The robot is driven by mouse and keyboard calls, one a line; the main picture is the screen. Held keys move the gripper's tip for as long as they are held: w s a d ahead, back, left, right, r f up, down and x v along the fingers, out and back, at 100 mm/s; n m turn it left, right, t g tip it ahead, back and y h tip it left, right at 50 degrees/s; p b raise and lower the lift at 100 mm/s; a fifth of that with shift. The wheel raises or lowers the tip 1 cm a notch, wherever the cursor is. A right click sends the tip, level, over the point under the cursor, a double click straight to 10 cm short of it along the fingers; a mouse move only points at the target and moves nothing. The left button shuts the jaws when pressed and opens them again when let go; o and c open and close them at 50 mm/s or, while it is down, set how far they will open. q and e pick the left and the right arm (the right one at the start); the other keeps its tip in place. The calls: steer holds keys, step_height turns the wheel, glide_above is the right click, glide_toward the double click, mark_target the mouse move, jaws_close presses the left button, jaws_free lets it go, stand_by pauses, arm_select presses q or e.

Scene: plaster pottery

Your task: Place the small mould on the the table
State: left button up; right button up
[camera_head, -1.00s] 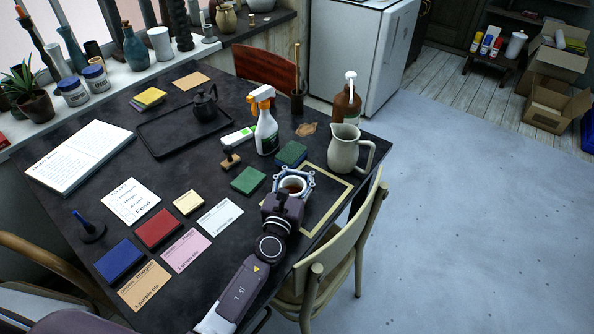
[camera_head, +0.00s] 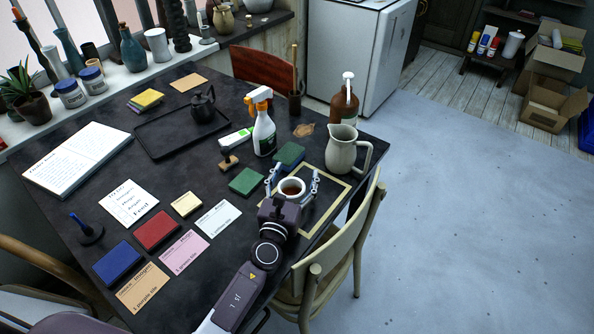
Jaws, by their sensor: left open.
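A small white cup-like vessel with brown inside, which may be the small mould (camera_head: 292,188), stands upright at the left edge of a tan-bordered dark board on the table (camera_head: 215,262). My left gripper (camera_head: 293,184) is open, with its fingers spread on both sides of the vessel. I cannot tell whether a finger touches it. The gripper's body hides the near part of the board. My right gripper is not in view.
A beige pitcher (camera_head: 342,150) stands close behind the gripper, with a spray bottle (camera_head: 264,133) and a brown pump bottle (camera_head: 345,101) farther back. Green blocks (camera_head: 246,181) lie to the left. A chair (camera_head: 345,255) stands at the right edge.

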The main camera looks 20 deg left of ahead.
arm_select(q)
steer(key=s, duration=1)
steer(key=shift+s+a+b, duration=0.1)
steer(key=shift+s+b, duration=0.3)
